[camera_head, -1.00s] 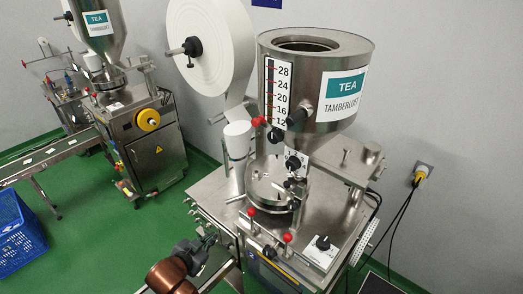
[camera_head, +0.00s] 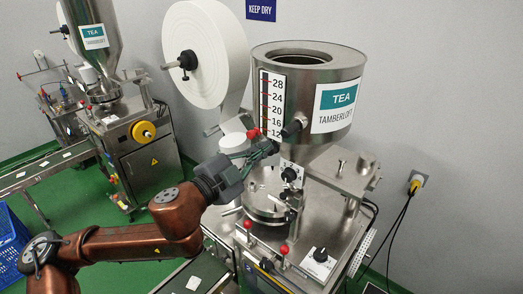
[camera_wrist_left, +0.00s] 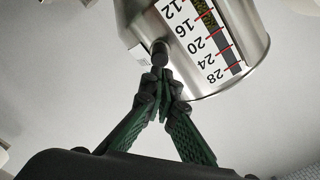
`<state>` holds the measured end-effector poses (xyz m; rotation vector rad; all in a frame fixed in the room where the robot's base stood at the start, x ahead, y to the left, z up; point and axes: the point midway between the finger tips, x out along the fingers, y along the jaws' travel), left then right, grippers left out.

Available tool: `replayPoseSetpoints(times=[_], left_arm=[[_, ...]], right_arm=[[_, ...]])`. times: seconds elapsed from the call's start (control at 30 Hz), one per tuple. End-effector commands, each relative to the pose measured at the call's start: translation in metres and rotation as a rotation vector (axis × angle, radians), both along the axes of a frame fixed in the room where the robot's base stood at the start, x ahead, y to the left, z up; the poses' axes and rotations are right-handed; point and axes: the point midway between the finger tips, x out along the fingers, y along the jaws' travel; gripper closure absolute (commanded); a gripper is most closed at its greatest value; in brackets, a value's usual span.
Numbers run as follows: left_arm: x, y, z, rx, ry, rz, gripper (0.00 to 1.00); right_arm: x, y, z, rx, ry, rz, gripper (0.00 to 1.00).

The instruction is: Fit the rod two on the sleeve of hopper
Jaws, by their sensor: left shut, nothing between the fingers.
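The steel hopper (camera_head: 318,70) stands on the packer at right, with a scale and a TEA label; it also shows upside down in the wrist view (camera_wrist_left: 160,20). A short dark-ended stub, seemingly its sleeve (camera_head: 292,128), sticks out beside the scale. My left gripper (camera_head: 270,148) is in front of the hopper's lower left side. Its fingers are shut and empty. In the wrist view its fingertips (camera_wrist_left: 163,82) are close to the stub's dark end (camera_wrist_left: 160,50); contact cannot be told. A red ball shows behind the gripper. I cannot tell which part is rod two. My right gripper is not in view.
Red-ball levers (camera_head: 284,249) and a black dial (camera_head: 322,242) are on the packer front. A white paper roll (camera_head: 205,55) hangs behind left. A second packer (camera_head: 145,150) stands at left with a conveyor. A blue crate (camera_head: 12,240) is at the left edge.

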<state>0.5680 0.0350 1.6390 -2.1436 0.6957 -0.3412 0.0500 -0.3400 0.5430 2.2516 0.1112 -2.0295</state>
Motion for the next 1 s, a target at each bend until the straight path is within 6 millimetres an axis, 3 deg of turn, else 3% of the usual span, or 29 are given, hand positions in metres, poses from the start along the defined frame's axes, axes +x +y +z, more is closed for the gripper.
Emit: replayPoseSetpoints(times=[0.5, 1.0], left_arm=[[0.041, -0.030, 0.000, 0.000, 0.001, -0.001, 1.00], [0.046, -0.034, 0.000, 0.000, 0.000, 0.000, 1.00]], right_arm=[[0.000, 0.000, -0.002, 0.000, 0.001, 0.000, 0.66], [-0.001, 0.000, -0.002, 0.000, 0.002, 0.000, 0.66]])
